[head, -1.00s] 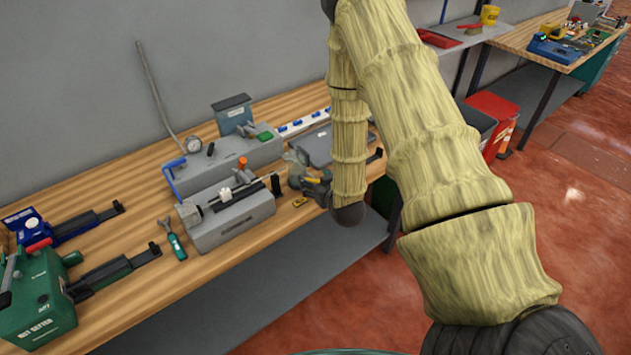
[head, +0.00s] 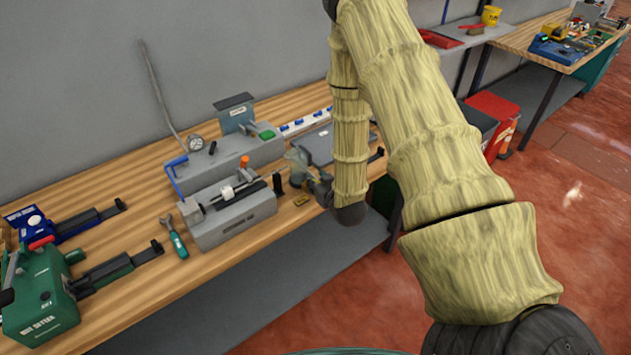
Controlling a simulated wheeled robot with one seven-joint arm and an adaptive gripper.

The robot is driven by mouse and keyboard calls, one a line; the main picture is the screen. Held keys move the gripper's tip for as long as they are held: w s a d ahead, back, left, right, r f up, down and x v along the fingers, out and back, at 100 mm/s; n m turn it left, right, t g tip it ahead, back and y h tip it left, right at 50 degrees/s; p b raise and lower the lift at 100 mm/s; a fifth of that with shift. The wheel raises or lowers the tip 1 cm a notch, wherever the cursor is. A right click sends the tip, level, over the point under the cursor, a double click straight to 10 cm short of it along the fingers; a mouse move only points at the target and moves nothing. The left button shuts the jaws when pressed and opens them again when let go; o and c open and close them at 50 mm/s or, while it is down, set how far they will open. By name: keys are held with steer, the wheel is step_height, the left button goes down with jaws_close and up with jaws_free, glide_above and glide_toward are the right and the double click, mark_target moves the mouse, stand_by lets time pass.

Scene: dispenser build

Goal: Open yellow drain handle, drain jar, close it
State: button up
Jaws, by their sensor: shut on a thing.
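A cloudy, clear jar-like vessel (head: 297,160) stands on the wooden bench, just left of my wrist, in the head view. My gripper (head: 309,183) is low beside it, at the right of the grey machine, and its jaws are small and partly hidden. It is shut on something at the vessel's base. That is where the yellow handle showed earlier; the handle is not clearly visible now. I cannot tell the handle's angle or the liquid level in the vessel.
A grey machine (head: 232,220) and a black post (head: 278,184) stand left of my gripper. A grey flat case (head: 318,143) lies behind. Red floor (head: 330,300) is open in front.

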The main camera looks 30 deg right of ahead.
steer(key=shift+o, duration=0.2)
steer(key=shift+w+d+r, duration=0.3)
steer(key=shift+d+r, duration=0.05)
steer(key=o, duration=1.5)
steer(key=shift+f, duration=0.3)
steer(key=shift+a, duration=0.1)
steer(key=shift+s+a, duration=0.1)
steer(key=shift+s, duration=0.1)
steer(key=v, duration=1.1)
steer(key=shift+s+r, duration=0.15)
steer(key=shift+s, duration=0.2)
